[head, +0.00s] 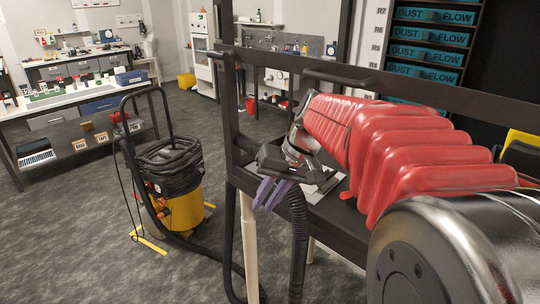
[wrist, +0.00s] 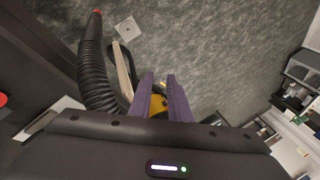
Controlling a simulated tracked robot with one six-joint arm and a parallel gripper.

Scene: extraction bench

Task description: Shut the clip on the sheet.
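My gripper (head: 271,194) has two purple fingers and hangs at the left end of the dark bench, near the ribbed hose. In the wrist view my gripper (wrist: 160,76) shows a narrow gap between its fingers, with the floor and a yellow surface seen through it, so it is open and empty. A pale, flat sheet-like piece (head: 326,187) lies on the bench just behind and right of my gripper, partly covered by the arm. A pale strip (wrist: 48,121) shows at the left in the wrist view; I cannot tell if it is the same piece. I cannot make out a clip.
A black ribbed hose (head: 298,240) rises close to my gripper. The dark bench frame (head: 233,100) stands around the arm.

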